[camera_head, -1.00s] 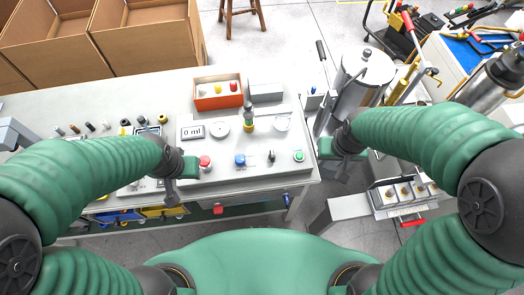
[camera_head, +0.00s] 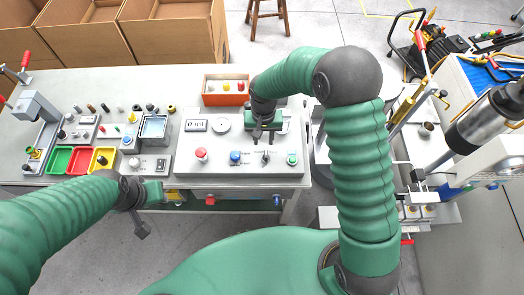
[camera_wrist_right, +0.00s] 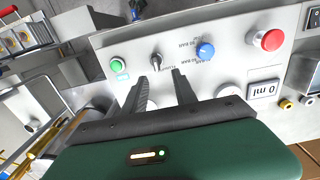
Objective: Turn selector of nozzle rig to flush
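The nozzle rig (camera_head: 188,167) is a light grey panel box on the bench, with a red button (camera_head: 201,155), a blue knob (camera_head: 235,157), a black selector (camera_head: 265,159) and a green button (camera_head: 292,159) in a row. The selector also shows in the right wrist view (camera_wrist_right: 156,60) with labels around its base. My right gripper (camera_head: 265,140) is over the panel just behind the selector; in the wrist view its two fingers (camera_wrist_right: 166,78) are apart with nothing between them, short of the selector. My left gripper (camera_head: 141,231) hangs in front of the bench; its finger gap is unclear.
The display (camera_head: 196,125) reads 0 ml. An orange bin (camera_head: 225,98) stands behind the rig. Coloured trays (camera_head: 78,160) and small parts lie on the left of the bench. Metal equipment (camera_head: 470,105) crowds the right.

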